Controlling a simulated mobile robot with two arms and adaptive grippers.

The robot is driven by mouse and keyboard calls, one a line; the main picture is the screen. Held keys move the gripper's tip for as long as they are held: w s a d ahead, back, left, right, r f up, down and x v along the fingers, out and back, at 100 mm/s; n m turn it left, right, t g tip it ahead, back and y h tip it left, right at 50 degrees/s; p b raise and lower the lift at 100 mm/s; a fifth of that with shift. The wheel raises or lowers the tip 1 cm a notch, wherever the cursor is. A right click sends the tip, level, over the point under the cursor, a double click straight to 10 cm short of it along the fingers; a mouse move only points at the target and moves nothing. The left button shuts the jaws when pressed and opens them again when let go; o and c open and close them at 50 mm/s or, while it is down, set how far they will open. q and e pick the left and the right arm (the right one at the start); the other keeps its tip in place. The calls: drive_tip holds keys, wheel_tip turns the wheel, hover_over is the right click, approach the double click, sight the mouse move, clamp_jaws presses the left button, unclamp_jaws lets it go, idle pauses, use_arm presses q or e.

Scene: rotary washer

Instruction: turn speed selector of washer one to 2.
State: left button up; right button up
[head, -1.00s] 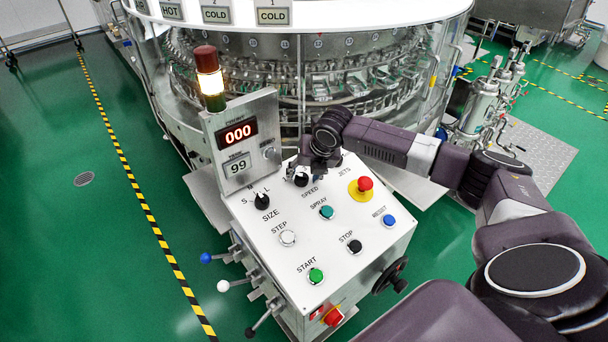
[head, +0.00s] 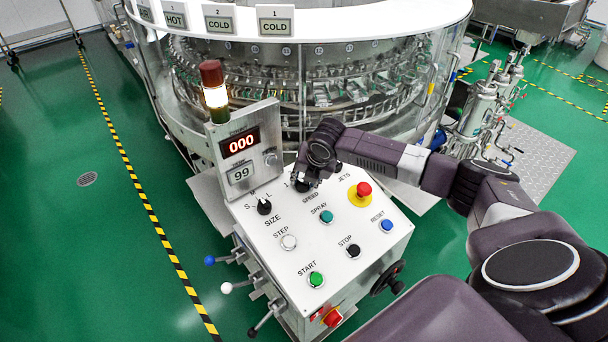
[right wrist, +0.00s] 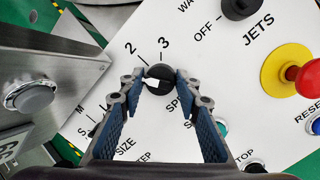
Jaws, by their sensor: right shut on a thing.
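The speed selector (right wrist: 158,80) is a black round knob with a white pointer mark on the white sloped panel (head: 345,225) of the washer. In the right wrist view its white mark lies toward the left side of the knob; the printed 2 and 3 show above it, while a 1 shows beside the knob in the head view. My right gripper (right wrist: 159,79) has its blue-padded fingers on either side of the knob and is shut on it. In the head view this gripper (head: 306,178) mostly covers the knob. My left gripper is out of view.
The size knob (head: 264,207) is left of the speed selector, and the spray button (head: 326,217) is below it. The red jets-side emergency button (head: 363,189) is to the right. The display post (head: 243,150) rises close behind at the left.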

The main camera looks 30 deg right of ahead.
drive_tip(key=m+p, duration=0.3)
drive_tip(key=shift+r, duration=0.15)
drive_tip(key=shift+s+f+m+g+h+p, duration=0.1)
drive_tip(key=shift+m+g+h+p, duration=0.1)
drive_tip(key=shift+m+p, duration=0.45)
drive_tip(key=shift+f+m+g+h+p, duration=0.15)
drive_tip(key=shift+m+p, duration=0.25)
drive_tip(key=shift+m, duration=0.45)
drive_tip(key=o, duration=1.1)
drive_tip(key=shift+d, duration=0.1)
drive_tip(key=shift+o, duration=0.2)
drive_tip(key=shift+r, duration=0.1)
